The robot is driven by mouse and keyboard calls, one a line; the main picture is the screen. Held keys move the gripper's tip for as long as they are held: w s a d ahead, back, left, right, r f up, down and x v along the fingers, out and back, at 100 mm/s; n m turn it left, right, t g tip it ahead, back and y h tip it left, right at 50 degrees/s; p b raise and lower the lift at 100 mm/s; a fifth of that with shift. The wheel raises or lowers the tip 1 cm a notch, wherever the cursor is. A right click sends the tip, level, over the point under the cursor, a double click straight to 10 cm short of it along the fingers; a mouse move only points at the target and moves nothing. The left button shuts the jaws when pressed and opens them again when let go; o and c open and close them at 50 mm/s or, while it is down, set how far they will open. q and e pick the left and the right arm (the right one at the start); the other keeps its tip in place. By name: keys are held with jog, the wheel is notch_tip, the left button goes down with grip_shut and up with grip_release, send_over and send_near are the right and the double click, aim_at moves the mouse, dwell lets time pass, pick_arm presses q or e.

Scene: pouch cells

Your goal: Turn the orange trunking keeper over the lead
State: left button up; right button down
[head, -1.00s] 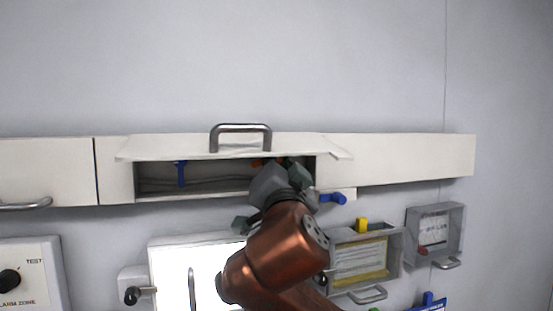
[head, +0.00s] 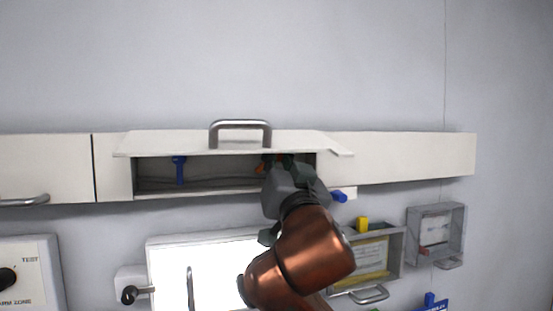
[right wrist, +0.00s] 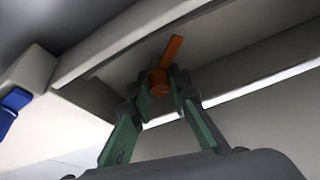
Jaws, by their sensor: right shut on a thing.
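The orange keeper (head: 262,166) is inside the open trunking, partly hidden behind my right gripper. In the right wrist view the orange keeper (right wrist: 159,79) shows a round hub and a flat arm slanting up to the right. My right gripper (right wrist: 168,82) has its green fingers closed on the hub; in the head view my right gripper (head: 287,172) reaches into the opening. Grey leads (head: 212,184) run along the trunking floor, and their part near the orange keeper is hidden. My left gripper is out of view.
The trunking's hinged lid (head: 185,144) is raised, with a metal handle (head: 240,124) above the opening. A blue keeper (head: 179,169) hangs at the left inside. A blue knob (head: 340,196) sits just right of my gripper. Boxes (head: 378,255) hang below.

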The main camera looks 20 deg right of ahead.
jog(key=n+y, duration=0.2)
jog(key=n, duration=0.2)
jog(key=shift+w+p, duration=0.1)
jog(key=shift+p, duration=0.25)
jog(key=n+y+p, duration=0.1)
jog(key=n+y, duration=0.1)
jog(key=n, duration=0.2)
jog(key=shift+y, duration=0.3)
jog(key=n+y+p, duration=0.1)
jog(key=n, duration=0.2)
jog(key=n+g+y+p, duration=0.1)
jog(key=n+p, duration=0.1)
jog(key=n, duration=0.1)
jog(key=shift+g+y, duration=0.3)
jog(key=shift+n+g+y+p, duration=0.3)
jog(key=shift+n+y+p, duration=0.2)
jog(key=shift+n+p, duration=0.65)
jog(key=shift+f+n, duration=0.15)
jog(key=shift+n, duration=0.2)
jog(key=shift+a, duration=0.1)
jog(key=c, duration=1.8)
grip_release()
